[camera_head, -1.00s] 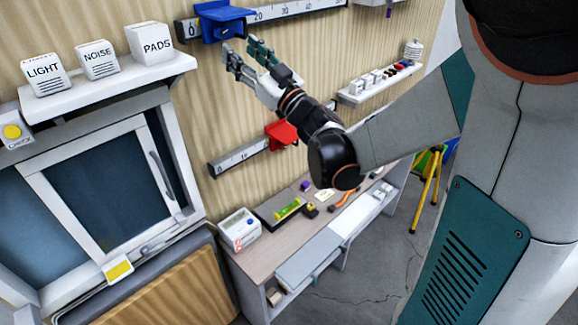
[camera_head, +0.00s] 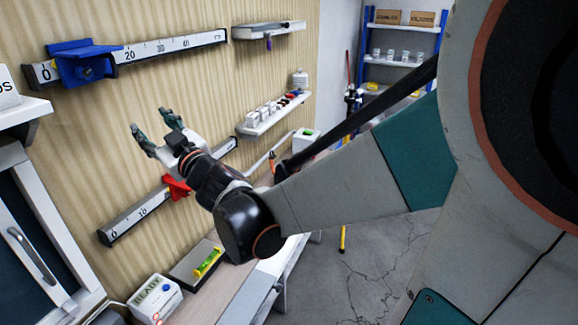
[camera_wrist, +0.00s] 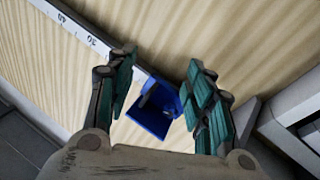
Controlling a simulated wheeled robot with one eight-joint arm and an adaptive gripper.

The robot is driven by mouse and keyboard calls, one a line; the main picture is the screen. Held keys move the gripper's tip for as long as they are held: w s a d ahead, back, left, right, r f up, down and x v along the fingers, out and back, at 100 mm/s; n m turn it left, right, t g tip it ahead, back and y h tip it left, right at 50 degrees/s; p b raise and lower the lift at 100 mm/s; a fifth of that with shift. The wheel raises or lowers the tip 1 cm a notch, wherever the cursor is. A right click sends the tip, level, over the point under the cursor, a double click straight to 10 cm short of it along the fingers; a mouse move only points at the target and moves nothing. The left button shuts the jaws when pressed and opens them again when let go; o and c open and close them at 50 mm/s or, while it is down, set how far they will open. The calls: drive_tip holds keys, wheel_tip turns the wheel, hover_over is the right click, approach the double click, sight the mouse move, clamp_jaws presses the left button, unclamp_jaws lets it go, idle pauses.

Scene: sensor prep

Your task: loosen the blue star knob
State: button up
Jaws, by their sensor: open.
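A blue bracket (camera_head: 85,60) sits near the low-number end of the upper scale rail (camera_head: 170,44). A small dark knob-like spot (camera_head: 88,74) shows on its front, but its star shape is too small to make out. My gripper (camera_head: 152,124) is open and empty, below and right of the bracket and apart from it. In the wrist view, the blue bracket (camera_wrist: 153,112) appears between the spread fingers of my gripper (camera_wrist: 161,62), farther off against the wall. A greyish part inside it is unclear.
A red bracket (camera_head: 177,188) is on the lower scale rail (camera_head: 130,222), behind my arm. A small shelf (camera_head: 270,118) with several items is to the right. A white READY box (camera_head: 155,300) and a green level (camera_head: 208,262) are below. A window (camera_head: 35,235) is left.

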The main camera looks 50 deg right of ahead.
sight(86, 74)
drive_tip(key=s+f+m+g+h+b, duration=0.1)
drive_tip(key=s+f+g+b, duration=0.2)
drive_tip(key=f, duration=0.5)
drive_tip(key=s+f+m+g+h+b, duration=0.1)
drive_tip(key=s+f+g+h+b, duration=0.1)
drive_tip(key=s+f+b, duration=0.3)
wheel_tip(86, 74, down, 4)
drive_tip(key=shift+s+f+m+g, duration=0.1)
drive_tip(key=shift+s+m+g, duration=0.3)
drive_tip(key=shift+s+g, duration=0.35)
drive_tip(key=shift+w+d, duration=0.1)
drive_tip(key=shift+w, duration=0.05)
drive_tip(key=shift+c, duration=0.2)
drive_tip(key=w+a+r+t+y+p, duration=0.1)
drive_tip(key=a+r+t+y+p, duration=0.2)
drive_tip(key=r, duration=0.5)
drive_tip(key=w+a+r+t+y+p, duration=0.1)
drive_tip(key=r+t+y+p, duration=0.15)
drive_tip(key=r+p, duration=0.4)
drive_tip(key=w+a+r+t+y+p, duration=0.1)
drive_tip(key=a+r+t+p, duration=0.15)
drive_tip(key=r, duration=0.65)
drive_tip(key=shift+t, duration=0.25)
drive_tip(key=x, duration=1.4)
drive_tip(key=shift+d+r, duration=0.1)
drive_tip(key=shift+d, duration=0.1)
drive_tip(key=c, duration=1.1)
